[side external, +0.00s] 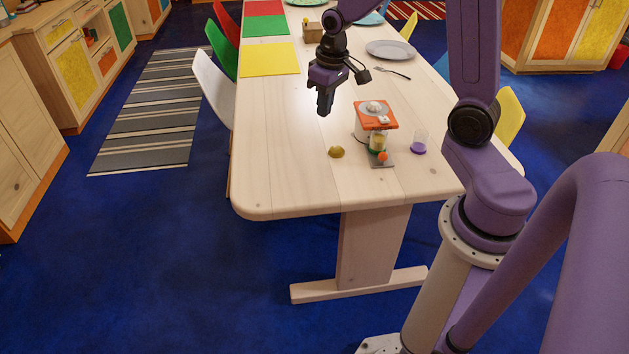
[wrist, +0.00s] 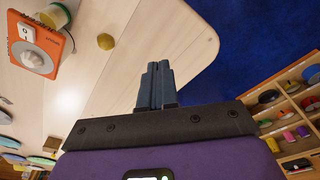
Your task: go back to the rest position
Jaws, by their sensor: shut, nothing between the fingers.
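My gripper (side external: 324,106) hangs above the wooden table (side external: 290,185), to the left of an orange-and-white juicer (side external: 377,117) in the side view. Its fingers are together and hold nothing; they also show closed in the wrist view (wrist: 157,68). The gripper is apart from the table and the things on it.
A grey plate (side external: 390,49), a fork (side external: 393,72) and a small wooden box (side external: 313,32) are farther back. Chairs flank the table. The table's near left part is clear.

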